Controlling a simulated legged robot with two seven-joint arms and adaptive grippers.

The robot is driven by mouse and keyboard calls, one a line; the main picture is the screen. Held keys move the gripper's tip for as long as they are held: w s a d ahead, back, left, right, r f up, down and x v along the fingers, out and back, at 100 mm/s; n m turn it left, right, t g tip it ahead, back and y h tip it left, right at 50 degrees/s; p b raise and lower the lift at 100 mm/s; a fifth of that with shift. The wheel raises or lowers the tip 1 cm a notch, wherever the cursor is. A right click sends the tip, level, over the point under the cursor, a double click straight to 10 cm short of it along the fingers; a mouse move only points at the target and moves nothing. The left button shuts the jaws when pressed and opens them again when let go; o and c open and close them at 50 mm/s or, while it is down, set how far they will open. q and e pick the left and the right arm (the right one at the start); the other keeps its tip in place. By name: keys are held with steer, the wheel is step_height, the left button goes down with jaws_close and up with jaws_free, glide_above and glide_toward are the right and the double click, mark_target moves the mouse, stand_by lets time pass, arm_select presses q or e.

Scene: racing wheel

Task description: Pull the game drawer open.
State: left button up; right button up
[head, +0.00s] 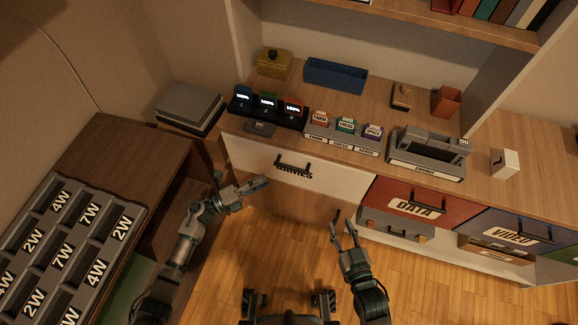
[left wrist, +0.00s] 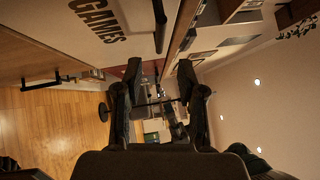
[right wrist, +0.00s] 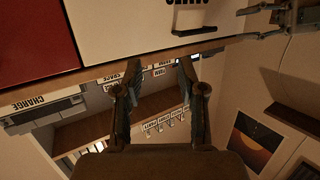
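The game drawer (head: 262,169) has a white front marked GAMES and a black bar handle (head: 293,167). It looks shut under the cabinet top. My left gripper (head: 260,184) is open and empty, just left of and below the handle, apart from it. In the left wrist view the drawer front (left wrist: 65,22) and handle (left wrist: 160,28) lie at the top, beside the fingers (left wrist: 161,85). My right gripper (head: 343,220) is open and empty, lower right of the drawer. The right wrist view shows the handle (right wrist: 195,31) above its fingers (right wrist: 158,75).
A red DATA drawer (head: 390,191) and a blue VIDEO drawer (head: 492,222) sit to the right. A dark wooden unit with a labelled tray (head: 75,220) stands at the left. Small items and a charge dock (head: 428,170) line the cabinet top. The floor (head: 290,245) ahead is clear.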

mark_target(290, 167)
arm_select(q)
steer(key=x, duration=1.1)
steer(key=shift+f+b, duration=0.1)
steer(key=shift+b, duration=0.3)
steer(key=shift+a, duration=0.1)
arm_select(e)
steer(key=shift+w+a+r+t, duration=0.1)
steer(key=shift+w+r+t, duration=0.2)
steer(key=shift+r, duration=0.2)
steer(key=shift+w+a+r+t, duration=0.1)
steer(key=shift+w+r+t, duration=0.05)
steer(key=shift+r+t, duration=0.3)
arm_select(q)
jaws_close()
